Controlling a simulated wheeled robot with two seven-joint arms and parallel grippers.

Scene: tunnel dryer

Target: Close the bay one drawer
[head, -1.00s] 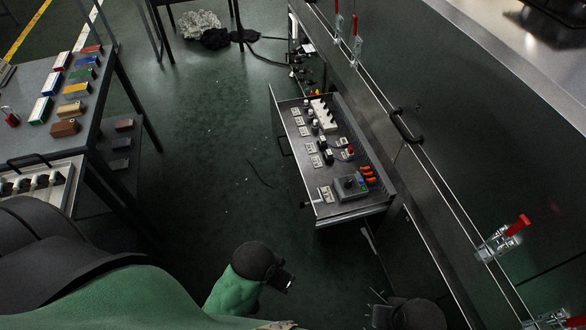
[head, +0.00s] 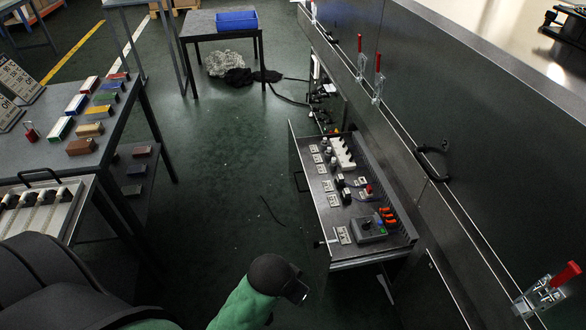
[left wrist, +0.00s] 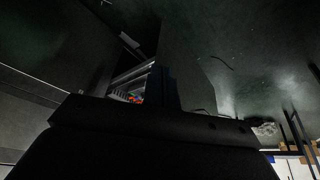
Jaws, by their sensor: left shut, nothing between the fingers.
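The bay one drawer (head: 341,262) stands pulled out from the dark cabinet on the right in the head view. Its front panel (head: 304,207) faces left and carries a dark bar handle (head: 298,181). The drawer holds white plugs, labels, a grey box and orange parts. Its inside shows small in the left wrist view (left wrist: 131,84), partly hidden behind dark shapes. My left gripper (head: 301,293) is shut and empty, below the near front corner of the drawer in the picture. I see a gap between them in the head view. My right gripper is not in view.
The cabinet wall (head: 480,150) runs along the right, with a handle (head: 431,163) and red-handled clamps (head: 545,290). A table (head: 90,150) with coloured blocks stands left. A table with a blue bin (head: 237,19) stands behind.

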